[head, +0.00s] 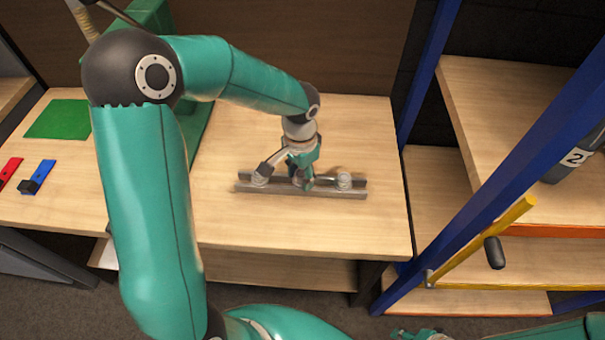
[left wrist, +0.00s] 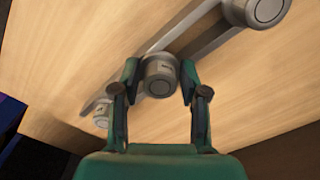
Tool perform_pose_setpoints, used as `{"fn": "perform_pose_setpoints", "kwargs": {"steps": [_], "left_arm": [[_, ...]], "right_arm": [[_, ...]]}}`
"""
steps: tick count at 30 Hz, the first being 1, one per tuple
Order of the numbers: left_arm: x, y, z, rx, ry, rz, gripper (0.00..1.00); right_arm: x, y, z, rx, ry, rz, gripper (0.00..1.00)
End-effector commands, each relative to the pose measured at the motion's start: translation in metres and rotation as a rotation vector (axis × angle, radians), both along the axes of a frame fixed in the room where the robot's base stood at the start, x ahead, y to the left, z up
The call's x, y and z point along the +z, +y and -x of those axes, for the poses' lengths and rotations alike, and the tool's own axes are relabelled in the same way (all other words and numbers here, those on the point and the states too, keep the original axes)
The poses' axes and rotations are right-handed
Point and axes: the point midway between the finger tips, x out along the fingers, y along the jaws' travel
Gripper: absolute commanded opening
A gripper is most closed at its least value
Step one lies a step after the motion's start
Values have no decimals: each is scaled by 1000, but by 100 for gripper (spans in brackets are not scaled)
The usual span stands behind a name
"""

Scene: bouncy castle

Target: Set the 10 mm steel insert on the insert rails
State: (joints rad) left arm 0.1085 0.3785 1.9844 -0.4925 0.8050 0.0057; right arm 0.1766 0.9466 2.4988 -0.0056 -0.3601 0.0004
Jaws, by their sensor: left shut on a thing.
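My left gripper (head: 302,176) is shut on a steel insert, a short grey cylinder with a round face. The held insert (left wrist: 160,76) sits between the fingers (left wrist: 160,88) in the left wrist view, at the insert rails. Its marking is too small to read. The insert rails (head: 212,188) are a long grey metal pair on the table; they also show in the left wrist view (left wrist: 186,24). Whether the held insert rests on them is unclear. A second insert (head: 343,180) stands at their right part and a third (head: 260,178) at their left part.
The wooden table (head: 355,125) is clear behind and in front of the rails. A green mat (head: 58,119), a red piece (head: 10,170) and a blue piece (head: 38,176) lie at the left. A blue-framed shelf (head: 425,75) stands at the right.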

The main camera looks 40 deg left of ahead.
Motion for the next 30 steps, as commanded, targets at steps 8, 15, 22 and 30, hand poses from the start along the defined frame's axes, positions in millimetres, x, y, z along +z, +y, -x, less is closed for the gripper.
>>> {"fn": "perform_pose_setpoints", "kwargs": {"steps": [8, 15, 22, 30], "left_arm": [[-3, 0, 0, 0, -1, 0, 1], [-3, 0, 0, 0, -1, 0, 45], [-3, 0, 0, 0, -1, 0, 73], [-2, 0, 0, 0, 0, 0, 73]], "right_arm": [[-4, 0, 0, 0, 0, 0, 40], [-4, 0, 0, 0, 0, 0, 40], [-4, 0, 0, 0, 0, 0, 40], [-4, 0, 0, 0, 0, 0, 40]]}}
